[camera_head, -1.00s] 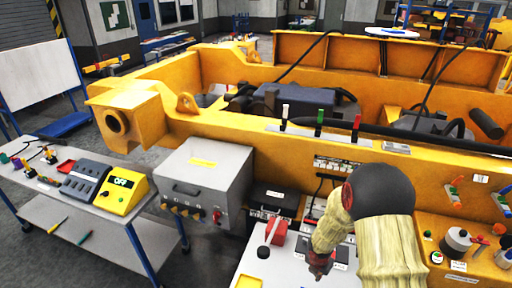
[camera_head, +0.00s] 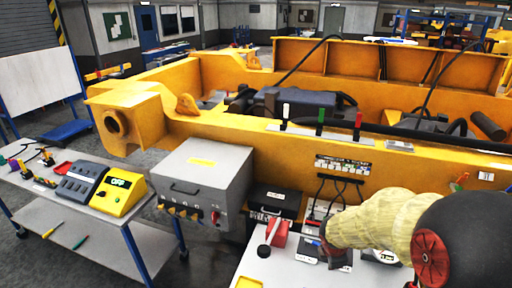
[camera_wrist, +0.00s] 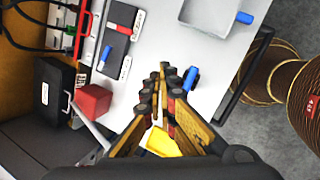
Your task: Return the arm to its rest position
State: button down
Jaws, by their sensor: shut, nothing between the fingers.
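My arm, in a pale ribbed cover with a dark joint (camera_head: 470,240), reaches in from the right of the head view. Its dark end is low over the white worktop (camera_head: 285,268), beside the red block. The fingers are over the white worktop (camera_wrist: 150,75). In the head view the fingertips are mostly hidden by the arm.
A red block (camera_wrist: 93,101) and a black box (camera_wrist: 54,92) are left of the fingers; a blue item (camera_wrist: 190,78) is close by them. A yellow frame (camera_head: 250,140) runs behind the worktop. A grey cabinet (camera_head: 205,175) and side cart (camera_head: 140,245) stand left.

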jog(key=s+a+r+m+y+b, duration=0.1)
jog(key=s+a+m+b, duration=0.1)
jog(key=s+m+b, duration=0.3)
jog(key=s+a+r+m+t+y+b, duration=0.1)
jog(key=s+m+b, duration=0.4)
jog(key=s, duration=0.6)
jog(key=s+a+r+m+t+b, duration=0.1)
jog(key=s+a+r+m+b, duration=0.2)
jog(key=s+m+b, duration=0.2)
jog(key=s+m, duration=0.3)
jog(key=shift+a+m+y+b, duration=0.3)
jog(key=shift+a+y, duration=0.1)
